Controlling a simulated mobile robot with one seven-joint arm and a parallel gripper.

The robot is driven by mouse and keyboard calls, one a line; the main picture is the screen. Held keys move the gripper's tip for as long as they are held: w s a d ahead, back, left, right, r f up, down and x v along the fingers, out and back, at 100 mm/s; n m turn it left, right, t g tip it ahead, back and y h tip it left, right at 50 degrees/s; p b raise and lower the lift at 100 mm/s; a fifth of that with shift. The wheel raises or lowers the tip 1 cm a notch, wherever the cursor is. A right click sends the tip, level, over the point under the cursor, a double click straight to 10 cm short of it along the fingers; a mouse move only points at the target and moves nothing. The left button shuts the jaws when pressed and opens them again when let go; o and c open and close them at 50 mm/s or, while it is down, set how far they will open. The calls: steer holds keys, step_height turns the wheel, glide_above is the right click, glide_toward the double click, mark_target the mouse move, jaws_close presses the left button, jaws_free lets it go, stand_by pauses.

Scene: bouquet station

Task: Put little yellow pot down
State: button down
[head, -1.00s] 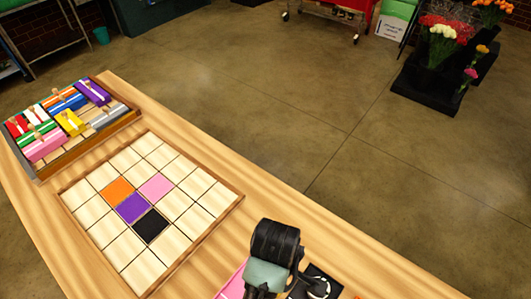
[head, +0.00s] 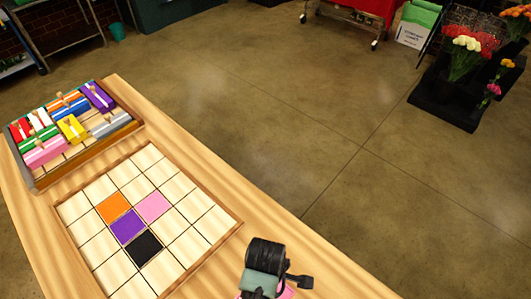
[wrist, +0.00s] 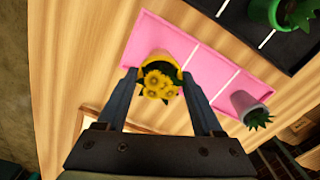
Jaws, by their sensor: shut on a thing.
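The little yellow pot (wrist: 159,57) with yellow flowers shows in the wrist view between the fingers of my gripper (wrist: 158,77), which is shut on it. The pot is over the left part of a pink mat (wrist: 205,62) with white dividing lines. I cannot tell whether its base touches the mat. In the head view my gripper (head: 262,285) is at the bottom edge, seen from behind, and the pot is hidden.
A greyish-pink pot (wrist: 247,102) with a green plant stands at the mat's right end. A black mat (wrist: 235,18) with a green pot (wrist: 278,14) lies beyond. In the head view, a tiled grid board (head: 185,243) and a tray of coloured blocks (head: 88,157) occupy the table.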

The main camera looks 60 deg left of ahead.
steer(key=shift+f, duration=1.35)
steer(key=shift+f, duration=0.15)
steer(key=shift+c, duration=0.2)
jaws_free()
step_height(320, 180, up, 12)
steer(key=shift+r+b, duration=0.15)
steer(key=shift+b, duration=0.15)
